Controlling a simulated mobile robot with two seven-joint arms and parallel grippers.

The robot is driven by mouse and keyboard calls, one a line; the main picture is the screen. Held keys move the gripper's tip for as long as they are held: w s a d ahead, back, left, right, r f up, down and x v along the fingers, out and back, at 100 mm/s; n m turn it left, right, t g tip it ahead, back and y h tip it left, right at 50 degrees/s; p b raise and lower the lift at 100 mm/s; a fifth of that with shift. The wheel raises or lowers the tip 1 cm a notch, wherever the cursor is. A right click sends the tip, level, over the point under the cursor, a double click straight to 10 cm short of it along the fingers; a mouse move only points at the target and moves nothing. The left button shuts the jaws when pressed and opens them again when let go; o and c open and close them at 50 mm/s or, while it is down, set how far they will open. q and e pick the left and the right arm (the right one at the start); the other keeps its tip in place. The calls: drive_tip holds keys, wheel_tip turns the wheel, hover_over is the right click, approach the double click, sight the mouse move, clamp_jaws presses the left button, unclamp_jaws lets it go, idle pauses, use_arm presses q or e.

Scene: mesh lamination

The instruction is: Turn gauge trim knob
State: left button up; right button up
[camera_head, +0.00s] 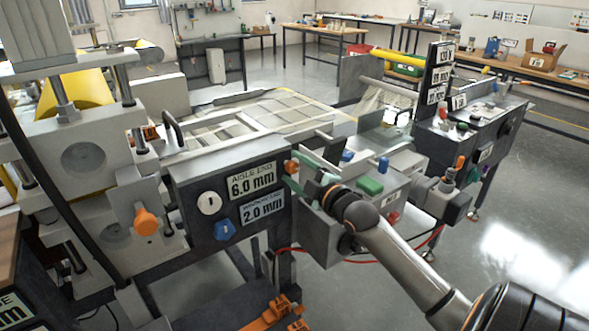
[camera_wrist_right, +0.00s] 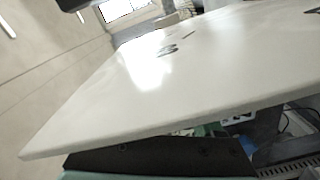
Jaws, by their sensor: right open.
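A dark gauge panel (camera_head: 188,192) on the machine at left carries labels reading 6.0 mm (camera_head: 251,182) and 2.0 mm (camera_head: 263,208). A white round knob (camera_head: 209,203) and a blue knob (camera_head: 223,229) sit on its face. A small orange knob (camera_head: 291,167) is at its right end, and a larger orange knob (camera_head: 147,221) is on the roller stand. My right gripper (camera_head: 297,178), with green fingers, is open beside the panel's right end, close to the small orange knob; contact cannot be told. In the right wrist view, a large pale surface hides the knobs. My left gripper is not in view.
A bed with a pale mesh (camera_head: 265,119) lies behind the panel. Right of my gripper is a grey box with a green button (camera_head: 369,185), then a dark control cabinet (camera_head: 462,150). A red cable (camera_head: 345,261) hangs below. Open floor (camera_head: 520,235) lies to the right.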

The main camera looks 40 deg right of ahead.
drive_tip(key=shift+w, duration=0.25)
drive_tip(key=shift+c, duration=0.2)
clamp_jaws()
idle(0.3)
